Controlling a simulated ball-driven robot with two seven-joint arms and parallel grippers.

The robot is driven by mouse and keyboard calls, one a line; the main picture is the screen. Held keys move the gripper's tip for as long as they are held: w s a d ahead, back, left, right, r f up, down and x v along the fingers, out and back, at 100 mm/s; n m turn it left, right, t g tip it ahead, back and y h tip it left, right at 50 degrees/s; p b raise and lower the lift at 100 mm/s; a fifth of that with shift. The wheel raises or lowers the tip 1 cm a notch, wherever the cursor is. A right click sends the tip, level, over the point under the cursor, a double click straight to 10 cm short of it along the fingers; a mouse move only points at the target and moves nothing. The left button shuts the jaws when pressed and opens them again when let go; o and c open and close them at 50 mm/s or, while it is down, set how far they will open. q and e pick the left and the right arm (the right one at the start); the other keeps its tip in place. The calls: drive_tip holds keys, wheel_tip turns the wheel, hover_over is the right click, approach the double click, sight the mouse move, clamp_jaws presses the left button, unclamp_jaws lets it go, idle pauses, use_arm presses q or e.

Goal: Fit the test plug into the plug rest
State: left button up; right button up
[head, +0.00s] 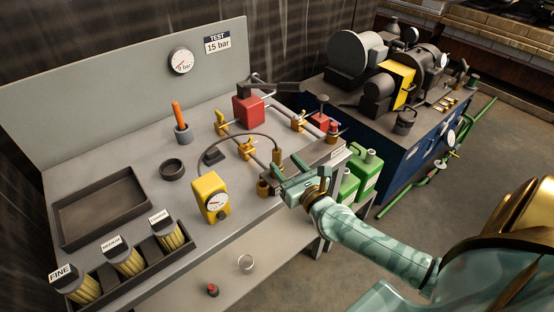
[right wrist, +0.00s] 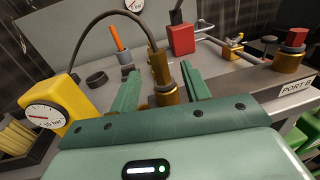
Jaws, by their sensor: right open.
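My right gripper (head: 286,181) is open at the front edge of the bench, near the port block. In the right wrist view, brass fittings (right wrist: 167,95) stand between its spread fingers, with a gap on both sides. Behind them a black hose ends in an upright brass fitting (right wrist: 158,66). A red-topped brass plug (head: 333,131) stands upright on the PORT B block, right of the gripper; it also shows in the right wrist view (right wrist: 293,54). I cannot tell for certain which piece is the test plug or the plug rest. My left gripper is not in view.
A yellow gauge box (head: 210,197) stands left of the gripper, with the hose arching above. A dark ring (head: 172,169), an orange-handled tool (head: 179,117) in a cup and an empty tray (head: 100,208) lie farther left. Green canisters (head: 367,172) stand beside the bench.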

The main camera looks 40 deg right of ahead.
sight(279, 157)
drive_tip(key=w, duration=0.5)
drive_tip(key=shift+w+d+r, duration=0.1)
drive_tip(key=shift+w+d, duration=0.05)
clamp_jaws()
drive_tip(key=shift+r, duration=0.1)
